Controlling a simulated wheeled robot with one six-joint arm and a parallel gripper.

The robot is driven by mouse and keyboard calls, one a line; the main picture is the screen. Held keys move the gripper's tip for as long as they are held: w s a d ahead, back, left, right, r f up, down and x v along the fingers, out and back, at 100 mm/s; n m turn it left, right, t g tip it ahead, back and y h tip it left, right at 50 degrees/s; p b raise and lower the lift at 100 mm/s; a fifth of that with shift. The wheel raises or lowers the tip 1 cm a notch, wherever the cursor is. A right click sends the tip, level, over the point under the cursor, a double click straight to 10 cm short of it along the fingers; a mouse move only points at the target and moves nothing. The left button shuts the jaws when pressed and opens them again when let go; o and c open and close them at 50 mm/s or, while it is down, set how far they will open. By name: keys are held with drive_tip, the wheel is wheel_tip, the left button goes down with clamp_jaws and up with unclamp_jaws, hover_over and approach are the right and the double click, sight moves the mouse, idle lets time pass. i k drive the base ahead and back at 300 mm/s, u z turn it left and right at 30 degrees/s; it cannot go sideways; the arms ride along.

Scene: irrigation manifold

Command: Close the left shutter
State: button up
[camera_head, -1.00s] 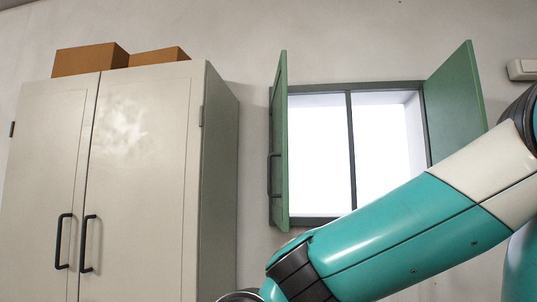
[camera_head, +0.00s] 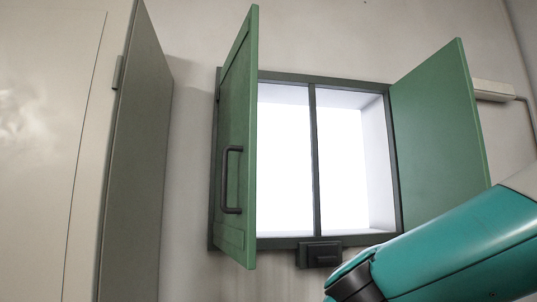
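The left shutter (camera_head: 238,150) is a green panel that stands swung open, out from the left side of the window frame (camera_head: 314,160). A dark vertical handle (camera_head: 231,180) is on its left-hand face. The right shutter (camera_head: 438,140) is also green and stands open on the right side. The window between them is bright, with a dark central bar. My teal and white arm crosses the lower right corner, below the right shutter and apart from the left one. My gripper is out of view.
A tall pale cabinet (camera_head: 60,150) stands at the left, with a gap of bare wall between it and the left shutter. A small dark block (camera_head: 318,254) sits under the window. A pale box with a conduit (camera_head: 493,90) is on the wall at right.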

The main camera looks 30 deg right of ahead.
sight(234, 211)
drive_tip(key=z, duration=0.15)
drive_tip(key=i, duration=0.2)
drive_tip(key=u, duration=3.2)
drive_tip(key=i, duration=0.8)
drive_tip(key=z, duration=2.8)
